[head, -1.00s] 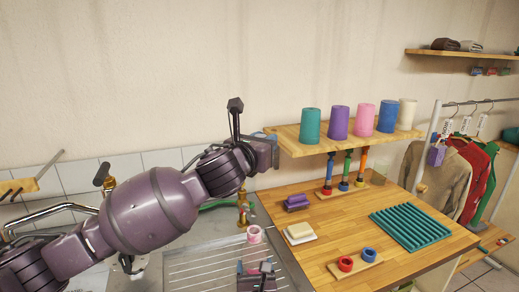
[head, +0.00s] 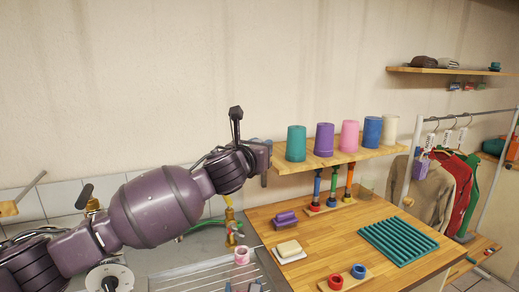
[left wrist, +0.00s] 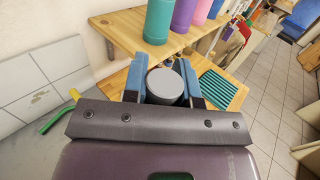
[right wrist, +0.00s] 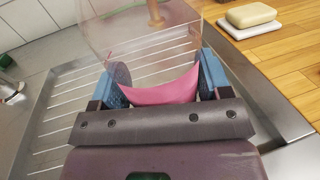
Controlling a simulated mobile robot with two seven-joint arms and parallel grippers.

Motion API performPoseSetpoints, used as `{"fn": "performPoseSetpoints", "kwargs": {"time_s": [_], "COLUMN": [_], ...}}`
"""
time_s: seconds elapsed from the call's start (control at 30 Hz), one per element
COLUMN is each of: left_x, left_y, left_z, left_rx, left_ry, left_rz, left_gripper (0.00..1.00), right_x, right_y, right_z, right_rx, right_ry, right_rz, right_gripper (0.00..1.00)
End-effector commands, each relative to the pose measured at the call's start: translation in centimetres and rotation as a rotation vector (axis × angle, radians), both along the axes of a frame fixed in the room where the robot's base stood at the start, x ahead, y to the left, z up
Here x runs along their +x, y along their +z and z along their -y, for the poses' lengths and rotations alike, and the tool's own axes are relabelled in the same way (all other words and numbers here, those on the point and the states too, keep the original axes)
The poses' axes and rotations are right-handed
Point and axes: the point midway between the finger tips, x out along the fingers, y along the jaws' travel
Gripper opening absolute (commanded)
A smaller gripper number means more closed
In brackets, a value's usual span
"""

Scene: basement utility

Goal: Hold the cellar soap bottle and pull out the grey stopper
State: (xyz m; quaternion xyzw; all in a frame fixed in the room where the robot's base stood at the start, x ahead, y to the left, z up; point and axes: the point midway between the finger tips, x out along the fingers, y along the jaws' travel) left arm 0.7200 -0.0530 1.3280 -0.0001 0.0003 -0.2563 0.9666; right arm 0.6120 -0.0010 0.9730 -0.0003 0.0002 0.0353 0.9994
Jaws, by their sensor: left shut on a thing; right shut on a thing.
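My left gripper (head: 264,160) is raised beside the left end of the shelf. In the left wrist view its blue fingers are shut on the round grey stopper (left wrist: 167,86), with no bottle visible under it. My right gripper (head: 245,287) is low over the drainer, mostly cut off by the lower edge. In the right wrist view its fingers are shut on the clear soap bottle, whose pink part (right wrist: 160,88) shows between them. In the head view the bottle (head: 241,256) shows as a small pink and pale shape just above the right gripper. The stopper and bottle appear well apart.
A wooden shelf (head: 340,157) with several coloured cups stands close to my left gripper. The wooden counter (head: 320,240) holds a soap bar (head: 289,249), a purple block (head: 286,220), colored rings and a teal rack (head: 398,239). The ribbed metal drainer (head: 205,277) lies below the bottle.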

Motion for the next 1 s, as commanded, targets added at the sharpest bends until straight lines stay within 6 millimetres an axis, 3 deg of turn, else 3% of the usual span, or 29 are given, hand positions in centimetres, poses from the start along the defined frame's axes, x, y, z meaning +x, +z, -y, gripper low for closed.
{"fn": "performPoseSetpoints", "kwargs": {"time_s": [0.13, 0.17, 0.33, 0.67, 0.77, 1.0], "left_x": [0.0, 0.0, 0.0, 0.0, 0.0, 0.0], "left_y": [0.0, 0.0, 0.0, 0.0, 0.0, 0.0], "left_z": [0.0, 0.0, 0.0, 0.0, 0.0, 0.0], "left_rx": [0.0, 0.0, 0.0, 0.0, 0.0, 0.0], "left_ry": [0.0, 0.0, 0.0, 0.001, 0.001, 0.001], "left_rz": [0.0, 0.0, 0.0, 0.0, 0.0, 0.0], "left_gripper": [0.04, 0.04, 0.04, 0.04, 0.04, 0.04], "right_x": [0.0, 0.0, 0.0, -0.5, -1.6, -6.0], "right_y": [0.0, 0.0, 0.0, -0.1, -0.1, -0.1], "right_z": [0.0, 0.0, 0.0, 0.0, 0.1, 0.5], "right_rx": [0.0, 0.0, 0.0, 0.0, 0.001, 0.001], "right_ry": [0.0, 0.0, 0.0, 0.0, 0.002, 0.001], "right_rz": [-0.001, -0.001, 0.0, -0.001, -0.002, -0.002], "right_gripper": [0.47, 0.74, 1.0, 1.0, 1.0, 1.0]}}
